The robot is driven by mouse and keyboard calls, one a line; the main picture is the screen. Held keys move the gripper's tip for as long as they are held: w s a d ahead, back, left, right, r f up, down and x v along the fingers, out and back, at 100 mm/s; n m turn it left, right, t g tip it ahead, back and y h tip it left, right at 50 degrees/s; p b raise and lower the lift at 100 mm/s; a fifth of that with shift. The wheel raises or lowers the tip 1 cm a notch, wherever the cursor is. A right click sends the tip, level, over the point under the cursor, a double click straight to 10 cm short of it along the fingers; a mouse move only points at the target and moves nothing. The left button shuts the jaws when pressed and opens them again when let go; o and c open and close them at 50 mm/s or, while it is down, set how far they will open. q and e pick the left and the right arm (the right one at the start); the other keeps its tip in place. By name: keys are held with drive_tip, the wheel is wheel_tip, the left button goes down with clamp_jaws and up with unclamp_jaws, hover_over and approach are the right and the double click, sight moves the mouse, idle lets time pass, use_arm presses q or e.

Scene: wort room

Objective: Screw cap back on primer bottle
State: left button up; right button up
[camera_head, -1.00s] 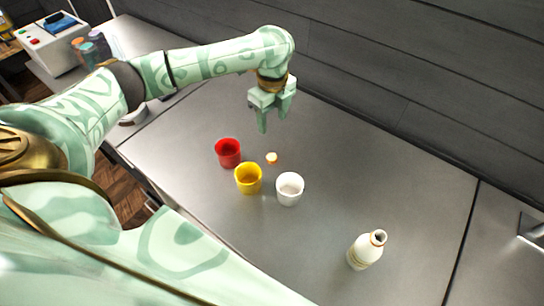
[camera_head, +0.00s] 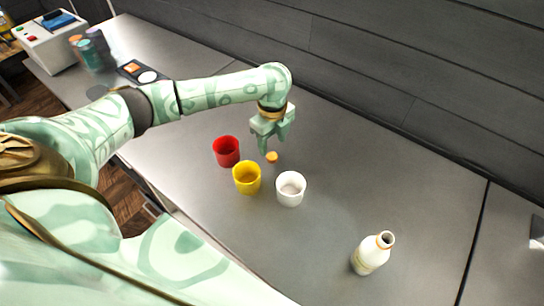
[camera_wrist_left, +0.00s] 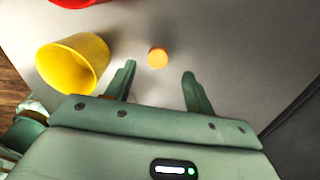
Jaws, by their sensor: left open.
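The cap (camera_head: 272,157), a small orange disc, lies on the grey table beside the cups. It also shows in the left wrist view (camera_wrist_left: 158,57), ahead of and between the open fingers. My left gripper (camera_head: 272,143) is open and empty, just above and behind the cap, with fingers pointing down. It also shows in the left wrist view (camera_wrist_left: 160,80). The primer bottle (camera_head: 372,253), white with an open neck, stands upright near the table's front right. My right gripper is not in view.
A red cup (camera_head: 227,151), a yellow cup (camera_head: 247,178) and a white cup (camera_head: 291,189) stand close around the cap. The yellow cup (camera_wrist_left: 75,62) is near my left finger in the wrist view. A white machine (camera_head: 49,42) and jars (camera_head: 94,50) stand far left. The table's right side is mostly clear.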

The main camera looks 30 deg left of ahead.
sight(272, 156)
use_arm(q)
drive_tip(key=f+b, duration=0.1)
drive_tip(key=f, duration=0.3)
drive_tip(key=shift+s+f+b, duration=0.15)
drive_tip(key=shift+s+b, duration=0.05)
drive_tip(key=shift+b, duration=0.15)
drive_tip(key=shift+f, duration=0.3)
drive_tip(key=shift+r, duration=0.1)
drive_tip(key=c, duration=1)
